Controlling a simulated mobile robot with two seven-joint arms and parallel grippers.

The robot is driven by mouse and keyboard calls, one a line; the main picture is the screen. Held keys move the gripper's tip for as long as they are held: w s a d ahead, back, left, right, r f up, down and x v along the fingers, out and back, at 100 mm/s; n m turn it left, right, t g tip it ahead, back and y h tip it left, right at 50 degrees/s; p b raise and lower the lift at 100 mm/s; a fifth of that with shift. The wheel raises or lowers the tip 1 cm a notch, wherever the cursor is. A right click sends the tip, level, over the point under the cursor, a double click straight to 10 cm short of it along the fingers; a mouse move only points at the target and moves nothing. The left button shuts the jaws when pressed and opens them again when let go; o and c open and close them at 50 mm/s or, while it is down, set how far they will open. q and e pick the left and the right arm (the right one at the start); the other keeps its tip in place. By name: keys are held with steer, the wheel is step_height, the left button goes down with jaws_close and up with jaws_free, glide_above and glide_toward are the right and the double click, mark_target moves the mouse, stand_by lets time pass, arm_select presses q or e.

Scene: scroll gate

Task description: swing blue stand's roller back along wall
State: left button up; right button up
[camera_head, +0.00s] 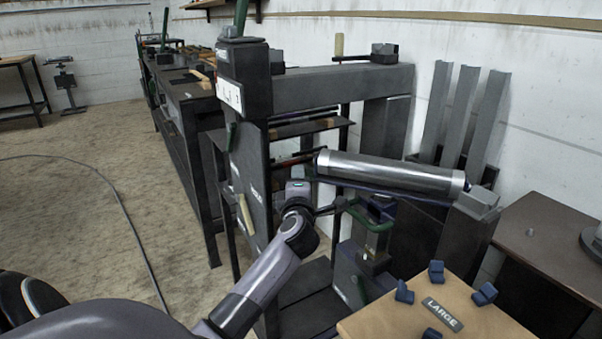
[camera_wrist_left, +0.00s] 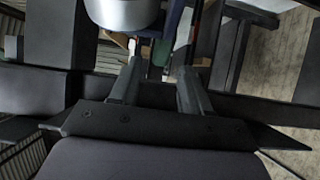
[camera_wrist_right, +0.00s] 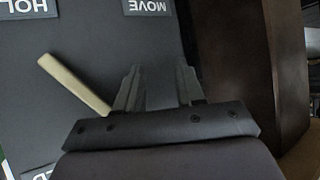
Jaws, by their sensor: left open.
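The silver roller (camera_head: 390,175) lies nearly level on a dark blue arm (camera_head: 405,196), its right end toward the white wall. The arm's support is partly hidden behind other parts. My left gripper (camera_head: 335,209) is open, just below the roller's left end and beside a green curved handle (camera_head: 372,218). In the left wrist view the roller's end (camera_wrist_left: 124,10) is above the left gripper's fingers (camera_wrist_left: 160,80), and a narrow blue bar (camera_wrist_left: 173,30) shows beyond the gap. I cannot tell whether they touch. My right gripper (camera_wrist_right: 158,80) shows only in its wrist view, open and empty.
A dark frame (camera_head: 257,180) stands behind my left wrist. Grey upright channels (camera_head: 462,115) lean at the wall. A wooden board (camera_head: 440,315) with several blue blocks is at the front right. A dark panel with a pale wooden handle (camera_wrist_right: 75,83) faces my right gripper. Open floor is left.

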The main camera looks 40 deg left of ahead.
arm_select(q)
steer(key=b+x, duration=0.1)
steer(key=x, duration=0.5)
steer(key=shift+b, duration=0.4)
jaws_close()
